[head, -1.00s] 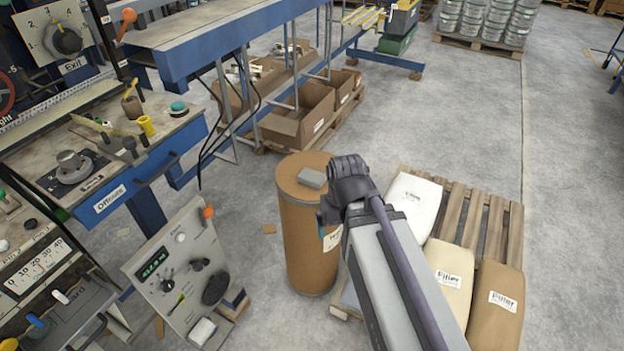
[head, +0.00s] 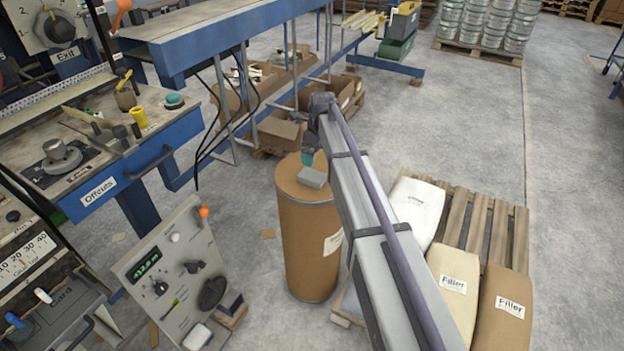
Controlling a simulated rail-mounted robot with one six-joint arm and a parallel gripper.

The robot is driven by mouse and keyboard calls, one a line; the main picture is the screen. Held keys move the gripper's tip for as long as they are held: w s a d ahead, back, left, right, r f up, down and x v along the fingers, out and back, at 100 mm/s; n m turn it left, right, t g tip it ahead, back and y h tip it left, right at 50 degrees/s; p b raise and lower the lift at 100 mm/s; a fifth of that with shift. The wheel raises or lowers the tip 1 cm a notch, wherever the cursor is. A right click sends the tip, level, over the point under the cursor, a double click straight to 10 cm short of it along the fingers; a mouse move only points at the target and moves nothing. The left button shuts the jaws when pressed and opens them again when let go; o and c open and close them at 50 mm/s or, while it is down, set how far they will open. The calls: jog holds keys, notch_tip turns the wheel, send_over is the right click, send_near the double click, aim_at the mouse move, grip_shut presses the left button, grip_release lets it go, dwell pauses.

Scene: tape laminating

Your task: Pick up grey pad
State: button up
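The grey pad (head: 312,177) is a small flat block lying on the lid of the brown drum (head: 309,240). My gripper (head: 307,159) points down just above the pad's far edge, with a teal part showing at its tip. My arm reaches over the drum from the lower right and hides part of the lid's right side. The fingers are too small to tell open from shut, and I cannot tell whether they touch the pad.
A pallet (head: 476,225) with several filler sacks (head: 453,285) stands right of the drum. A control panel (head: 180,275) and a workbench with an Offcuts drawer (head: 120,190) are on the left. Cardboard boxes (head: 280,133) lie behind. Open floor (head: 450,130) spreads at the upper right.

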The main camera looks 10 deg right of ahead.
aim_at(312, 175)
jog(key=f+b, duration=0.7)
jog(key=a+f+b, duration=0.1)
jog(key=f+b, duration=0.2)
jog(key=f, duration=0.1)
jog(key=shift+w, duration=0.4)
jog(key=shift+d+r, duration=0.1)
jog(key=shift+r, duration=0.15)
jog(key=c, duration=1.1)
jog(key=shift+o, duration=0.2)
